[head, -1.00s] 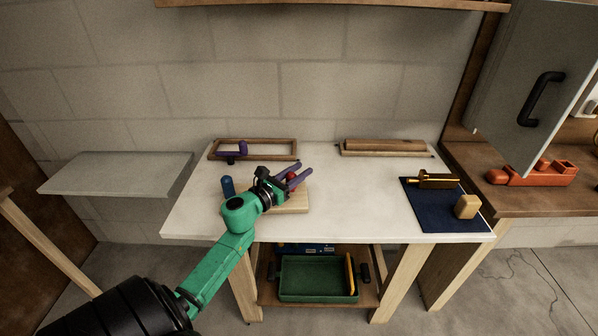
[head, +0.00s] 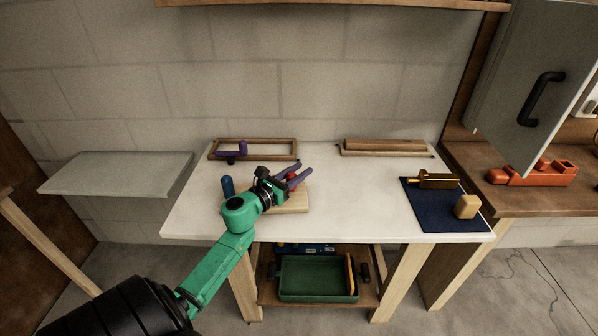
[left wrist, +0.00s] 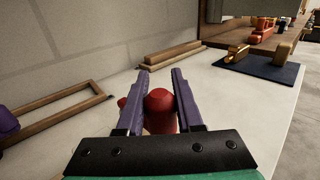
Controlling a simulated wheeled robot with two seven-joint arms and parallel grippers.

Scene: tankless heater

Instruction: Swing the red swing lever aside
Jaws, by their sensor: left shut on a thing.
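The red swing lever (head: 292,177) stands at a light wooden board (head: 292,205) on the white table, mostly hidden behind my left gripper in the head view. My left gripper (head: 301,177) has purple fingers and reaches over the board from the left. In the left wrist view the rounded red top of the lever (left wrist: 160,101) sits between the two fingers of the left gripper (left wrist: 162,86), which is shut on it. A smaller red part shows just left of the fingers there. The lever's lower part is hidden. My right gripper is not in view.
A blue cylinder (head: 228,186) stands left of the board. A wooden frame (head: 280,141) with a purple piece (head: 236,150) lies behind. A wooden block (head: 385,145) lies at the back right. A navy mat (head: 430,212) holds brass and tan pieces. The table's middle is clear.

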